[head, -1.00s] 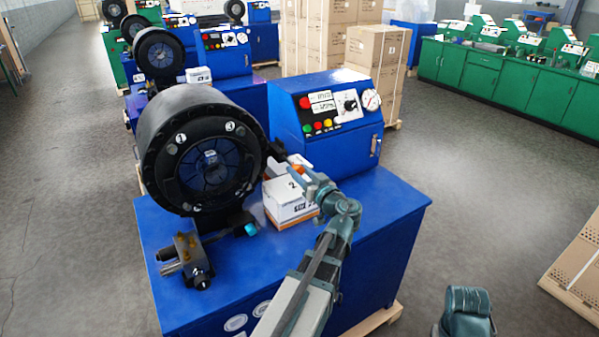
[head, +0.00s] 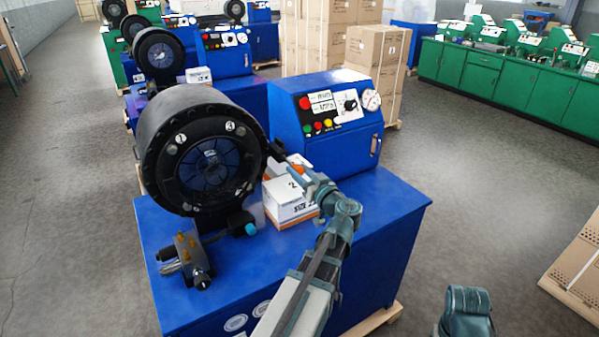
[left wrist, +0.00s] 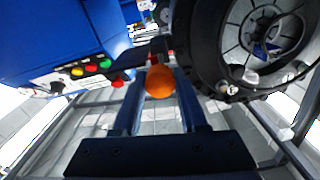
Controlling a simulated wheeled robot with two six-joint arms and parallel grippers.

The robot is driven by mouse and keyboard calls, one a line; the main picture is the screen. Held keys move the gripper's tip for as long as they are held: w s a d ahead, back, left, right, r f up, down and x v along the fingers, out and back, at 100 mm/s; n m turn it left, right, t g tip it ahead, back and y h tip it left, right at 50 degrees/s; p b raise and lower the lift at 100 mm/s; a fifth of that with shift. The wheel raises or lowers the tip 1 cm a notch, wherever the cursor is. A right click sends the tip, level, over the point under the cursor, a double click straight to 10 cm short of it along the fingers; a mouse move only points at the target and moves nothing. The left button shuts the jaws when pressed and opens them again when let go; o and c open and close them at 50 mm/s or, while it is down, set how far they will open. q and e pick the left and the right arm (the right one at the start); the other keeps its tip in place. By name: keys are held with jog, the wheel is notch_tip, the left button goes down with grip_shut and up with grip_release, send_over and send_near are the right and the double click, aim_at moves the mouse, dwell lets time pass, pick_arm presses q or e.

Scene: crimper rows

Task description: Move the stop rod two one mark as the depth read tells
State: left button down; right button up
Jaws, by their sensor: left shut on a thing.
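The stop rod's orange knob (left wrist: 160,82) sits between the two fingers of my left gripper (left wrist: 158,76) in the left wrist view, and the fingers are shut on it. In the head view my left gripper (head: 298,168) is at the right side of the black crimper head (head: 205,155), above the white box. The rod itself is mostly hidden there by the gripper and head. The depth read (head: 322,105) is on the blue control box (head: 345,145); its small digits are too blurred to read.
A white-and-orange box (head: 290,208) stands on the blue bench (head: 375,220) under my left gripper. A valve block (head: 188,258) is at the bench's front left. Stacked cartons (head: 372,60) stand behind.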

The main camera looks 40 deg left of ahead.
pick_arm(q)
jog(key=shift+x, duration=1.05)
jog(key=shift+c, duration=2.2)
grip_release()
jog(key=shift+d, duration=0.1)
jog(key=v, duration=1.3)
jog(key=shift+s+d, duration=0.15)
jog(key=shift+d, duration=0.25)
